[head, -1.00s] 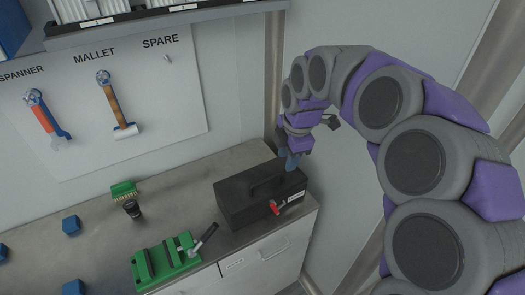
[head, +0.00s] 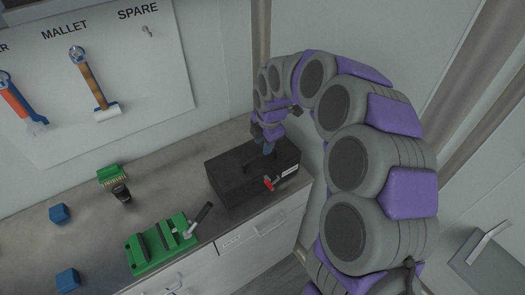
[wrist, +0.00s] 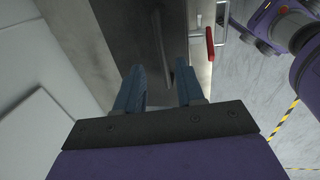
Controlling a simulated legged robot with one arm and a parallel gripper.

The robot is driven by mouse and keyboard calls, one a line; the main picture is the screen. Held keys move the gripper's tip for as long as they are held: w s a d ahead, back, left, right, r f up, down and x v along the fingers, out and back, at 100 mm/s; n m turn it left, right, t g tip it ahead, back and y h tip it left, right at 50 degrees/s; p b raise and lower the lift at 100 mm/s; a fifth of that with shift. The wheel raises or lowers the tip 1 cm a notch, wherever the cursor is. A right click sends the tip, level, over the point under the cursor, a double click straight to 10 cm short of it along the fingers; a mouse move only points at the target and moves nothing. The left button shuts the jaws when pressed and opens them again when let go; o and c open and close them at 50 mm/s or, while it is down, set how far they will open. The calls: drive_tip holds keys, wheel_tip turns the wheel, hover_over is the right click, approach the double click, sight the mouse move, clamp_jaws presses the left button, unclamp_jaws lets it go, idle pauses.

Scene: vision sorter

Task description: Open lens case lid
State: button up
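The lens case is a black box (head: 233,187) with a dark carry handle on its lid and a red latch (head: 268,183) on its front. It stands at the right end of the counter, lid shut. My gripper (head: 268,147) points down over the back right part of the lid, close to the handle. In the wrist view my gripper (wrist: 159,78) has its two blue fingers apart with nothing gripped between them. The handle (wrist: 161,38) shows beyond and between the fingertips, and the red latch (wrist: 210,45) is to the right. Contact with the lid cannot be told.
A green fixture (head: 160,246) with a black lever stands left of the case. A green board (head: 111,176), a small black cylinder (head: 121,192) and blue cubes (head: 59,213) lie on the counter (head: 85,245). A tool board (head: 130,110) with a mallet (head: 92,80) hangs behind.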

sight(266, 164)
drive_tip(key=f, duration=0.3)
drive_tip(key=shift+w+d+f, duration=0.1)
drive_tip(key=shift+w+f, duration=0.25)
drive_tip(key=shift+d+f, duration=0.3)
drive_tip(key=shift+f, duration=0.1)
drive_tip(key=shift+a, duration=0.35)
drive_tip(key=shift+c, duration=0.6)
drive_tip(key=shift+a, duration=0.2)
drive_tip(key=shift+c, duration=1.4)
drive_tip(key=shift+w+d, duration=0.1)
drive_tip(key=shift+d, duration=0.15)
clamp_jaws()
